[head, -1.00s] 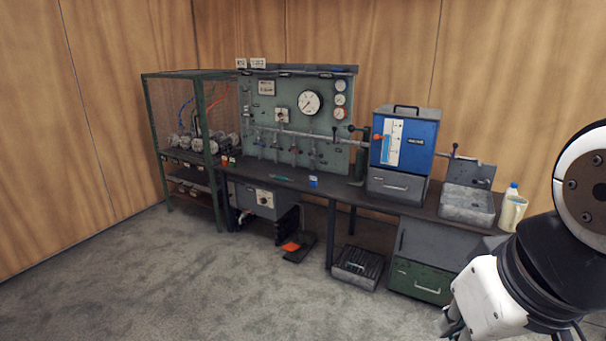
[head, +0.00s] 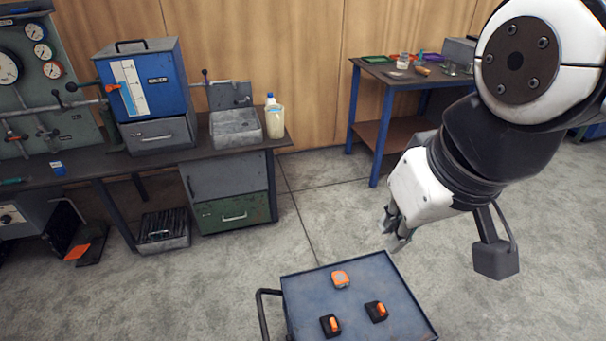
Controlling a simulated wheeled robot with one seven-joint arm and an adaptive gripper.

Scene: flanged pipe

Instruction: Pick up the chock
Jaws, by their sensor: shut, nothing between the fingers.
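Three small items lie apart on the blue-grey top of a trolley (head: 300,292) at the bottom centre of the head view. Two are black blocks with orange tops, one on the right (head: 376,311) and one at the front (head: 330,325). The third is an orange and grey piece (head: 341,279) farther back. I cannot tell which of them, if any, is the chock. My gripper (head: 393,236) points down, shut and empty, above and behind the trolley's far edge, clear of the items.
A workbench (head: 75,172) with a blue unit (head: 144,90) and a grey sink (head: 236,127) stands at the left. A black and orange pedal-like thing (head: 84,244) is on the floor. A blue-legged table (head: 380,75) stands behind my arm. Floor between is clear.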

